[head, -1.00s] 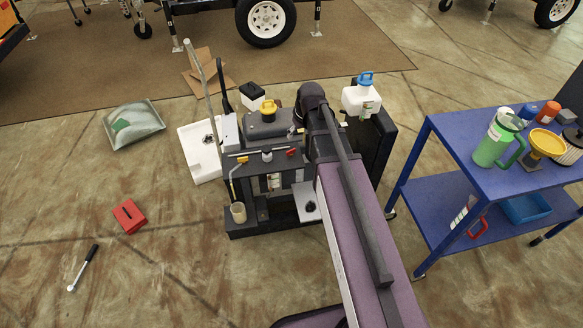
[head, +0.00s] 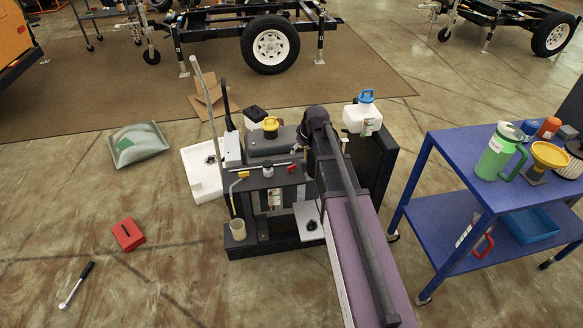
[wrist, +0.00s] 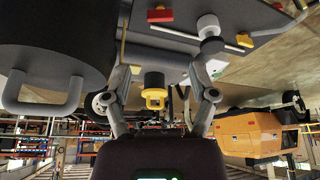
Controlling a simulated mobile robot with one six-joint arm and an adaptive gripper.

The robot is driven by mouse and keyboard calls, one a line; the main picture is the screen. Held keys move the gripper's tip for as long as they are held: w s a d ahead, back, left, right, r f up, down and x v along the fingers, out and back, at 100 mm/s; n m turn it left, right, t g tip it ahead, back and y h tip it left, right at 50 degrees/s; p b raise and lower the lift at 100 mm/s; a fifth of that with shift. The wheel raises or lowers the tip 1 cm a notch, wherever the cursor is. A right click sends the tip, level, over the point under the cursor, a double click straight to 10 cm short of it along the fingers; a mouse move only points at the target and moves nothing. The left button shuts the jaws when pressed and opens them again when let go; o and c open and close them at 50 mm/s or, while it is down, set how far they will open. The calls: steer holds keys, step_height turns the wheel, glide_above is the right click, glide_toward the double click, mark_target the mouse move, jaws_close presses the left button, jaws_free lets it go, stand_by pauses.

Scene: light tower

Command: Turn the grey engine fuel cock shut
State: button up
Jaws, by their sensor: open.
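The dark engine unit (head: 262,196) stands on the floor in the head view. A pipe runs along its front, with a pale filter-like knob (head: 267,170), a red lever (head: 291,167) and a yellow lever (head: 243,174). I cannot pick out the grey fuel cock for certain.
A yellow-capped grey tank (head: 270,143) tops the engine; its cap (wrist: 155,98) shows in the wrist view. A dark cylinder (wrist: 55,55) is close at left. A white jug (head: 362,116) stands behind my arm. A blue cart (head: 440,205) stands right.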

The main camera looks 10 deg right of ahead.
mark_target(292, 166)
steer(key=shift+b+x, duration=6.2)
steer(key=shift+x, duration=0.65)
steer(key=c, duration=0.9)
steer(key=shift+m, duration=0.3)
steer(key=shift+m+h, duration=0.9)
steer(key=shift+m, duration=1.1)
